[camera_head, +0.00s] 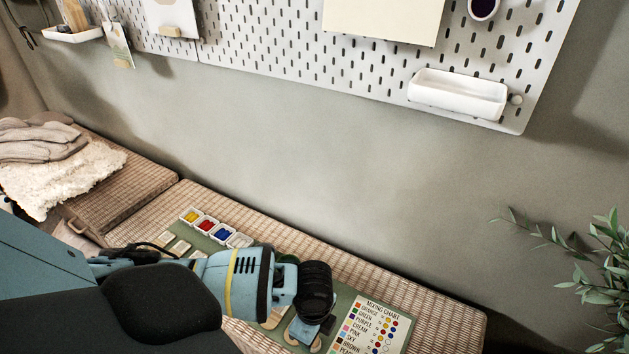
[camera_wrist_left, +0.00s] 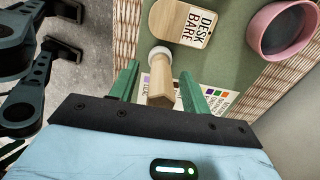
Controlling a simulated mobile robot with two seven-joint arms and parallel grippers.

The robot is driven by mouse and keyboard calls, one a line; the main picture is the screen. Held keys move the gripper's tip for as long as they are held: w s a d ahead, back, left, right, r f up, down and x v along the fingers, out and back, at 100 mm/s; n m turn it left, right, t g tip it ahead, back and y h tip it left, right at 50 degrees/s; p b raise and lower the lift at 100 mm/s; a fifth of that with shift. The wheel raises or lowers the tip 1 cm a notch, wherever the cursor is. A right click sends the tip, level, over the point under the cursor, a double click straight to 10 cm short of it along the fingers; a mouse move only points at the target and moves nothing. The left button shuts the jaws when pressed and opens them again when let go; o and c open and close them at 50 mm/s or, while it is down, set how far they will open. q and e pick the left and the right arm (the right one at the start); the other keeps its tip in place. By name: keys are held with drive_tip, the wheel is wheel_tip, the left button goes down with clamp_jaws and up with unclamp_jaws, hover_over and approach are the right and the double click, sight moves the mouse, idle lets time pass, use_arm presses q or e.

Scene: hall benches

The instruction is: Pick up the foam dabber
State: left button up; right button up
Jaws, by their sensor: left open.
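The foam dabber (camera_wrist_left: 160,82) shows in the left wrist view, with a pale wooden handle and a round white foam end. It lies between the two green fingers of my left gripper (camera_wrist_left: 159,72), its foam end pointing to the top of the view. The fingers are open, with a gap on each side of the handle. In the head view my left wrist hangs over the green mat (camera_head: 345,292) on the bench and hides the dabber and the fingertips. I do not make out my right gripper in either view.
A wooden tag (camera_wrist_left: 183,22) and a pink cup (camera_wrist_left: 283,30) lie just beyond the dabber. A mixing chart (camera_head: 372,325) is on the mat's right part. White paint cups (camera_head: 206,226) stand on its left part. The wall and pegboard (camera_head: 270,30) rise behind; a plant stands right.

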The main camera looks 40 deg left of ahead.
use_arm(q)
clamp_jaws()
drive_tip(key=shift+r, duration=0.1)
idle(0.3)
drive_tip(key=shift+r, duration=0.55)
drive_tip(key=r+p, duration=0.1)
drive_tip(key=s+r, duration=0.1)
drive_tip(key=shift+d+r+p, duration=0.2)
drive_tip(key=shift+r+p, duration=0.1)
drive_tip(key=shift+p, duration=0.05)
drive_tip(key=s+d+p, duration=0.1)
drive_tip(key=s+d, duration=0.1)
drive_tip(key=s, duration=0.5)
drive_tip(key=s+d+r+p, duration=0.1)
drive_tip(key=s+d, duration=0.2)
drive_tip(key=s, duration=0.4)
drive_tip(key=shift+r, duration=0.1)
